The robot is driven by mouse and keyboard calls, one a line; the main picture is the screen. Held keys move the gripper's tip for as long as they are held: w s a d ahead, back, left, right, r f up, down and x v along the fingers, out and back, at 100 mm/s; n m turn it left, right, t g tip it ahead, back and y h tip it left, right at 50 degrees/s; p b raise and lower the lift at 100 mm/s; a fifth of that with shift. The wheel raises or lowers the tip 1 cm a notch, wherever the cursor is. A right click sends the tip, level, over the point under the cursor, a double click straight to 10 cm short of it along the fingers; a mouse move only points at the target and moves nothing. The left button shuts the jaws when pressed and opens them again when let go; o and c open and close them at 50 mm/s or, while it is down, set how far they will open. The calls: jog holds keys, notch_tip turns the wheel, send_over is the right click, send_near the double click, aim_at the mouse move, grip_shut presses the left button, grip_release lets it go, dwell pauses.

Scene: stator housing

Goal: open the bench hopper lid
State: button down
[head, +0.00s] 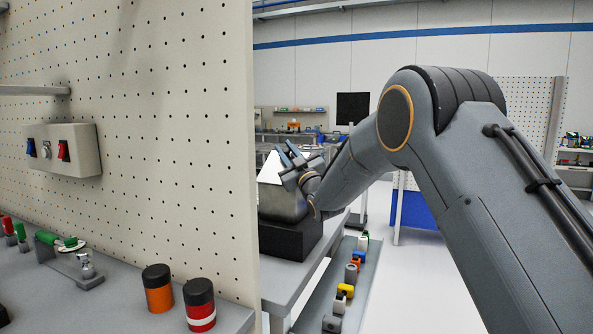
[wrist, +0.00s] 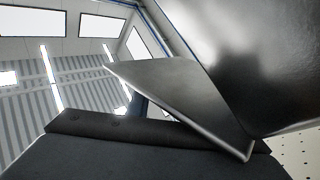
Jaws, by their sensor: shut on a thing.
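The bench hopper (head: 282,203) is a shiny metal box on a black block, standing on a grey bench beyond the pegboard panel in the head view. Its lid (head: 269,170) shows as a bright sloped face at the top. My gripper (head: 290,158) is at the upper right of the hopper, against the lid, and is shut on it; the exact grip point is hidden. In the wrist view, a tilted metal plate (wrist: 190,95), seemingly part of the lid, crosses the middle above a dark grey body. A larger shiny metal face fills the upper right.
The pegboard panel (head: 150,130) stands close on the left, with a switch box (head: 63,150) on it. Orange and red cans (head: 178,295) stand on the near bench. A lower shelf (head: 350,300) holds several small coloured parts. The floor to the right is clear.

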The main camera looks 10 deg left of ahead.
jog(key=s+n+y+b, duration=0.1)
jog(key=n+b, duration=0.1)
jog(key=s+r+n+y+b, duration=0.1)
jog(key=b, duration=0.1)
jog(key=s+n+g+y+b, duration=0.1)
jog(key=n+y+b, duration=0.1)
jog(key=b, duration=0.1)
jog(key=shift+s+a+r+n, duration=0.15)
jog(key=shift+a+r+n, duration=0.05)
jog(key=shift+a+n, duration=0.1)
jog(key=s+n+g+y+b, duration=0.1)
jog(key=n+g+y+b, duration=0.1)
jog(key=n+b, duration=0.1)
jog(key=s+n+g+y+b, duration=0.2)
jog(key=n+b, duration=0.1)
jog(key=n, duration=0.1)
jog(key=s+a+r+n+g+y+b, duration=0.1)
jog(key=s+n+g+y+b, duration=0.1)
jog(key=n+g+b, duration=0.1)
jog(key=shift+s+y, duration=0.15)
jog(key=shift+y, duration=0.15)
jog(key=c, duration=1.6)
grip_release()
jog(key=shift+r, duration=0.1)
jog(key=shift+v, duration=3.9)
jog(key=shift+d, duration=0.1)
